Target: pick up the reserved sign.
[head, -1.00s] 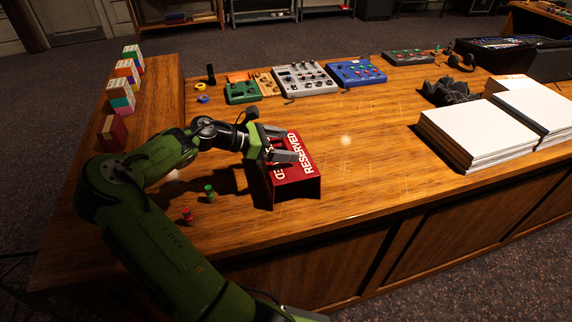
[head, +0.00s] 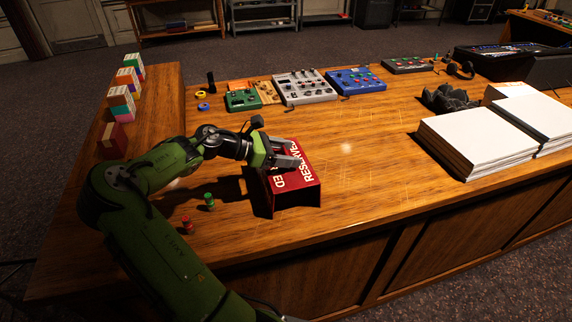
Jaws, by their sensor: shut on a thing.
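The reserved sign (head: 296,194) is a dark red, tent-shaped piece with white "RESERVED" lettering, near the front edge of the wooden desk in the head view. My gripper (head: 286,160) is at the sign's upper part, its fingers shut on it from the left and hiding some of the letters. The sign is close to the desk top with a dark shadow at its left; I cannot tell whether its base touches the desk.
Small green (head: 209,201) and red (head: 187,225) pieces stand left of the sign. Audio boxes, among them a grey mixer (head: 304,87) and a blue one (head: 356,80), line the back. Stacks of white paper (head: 476,146) lie at right. The desk (head: 370,150) between is clear.

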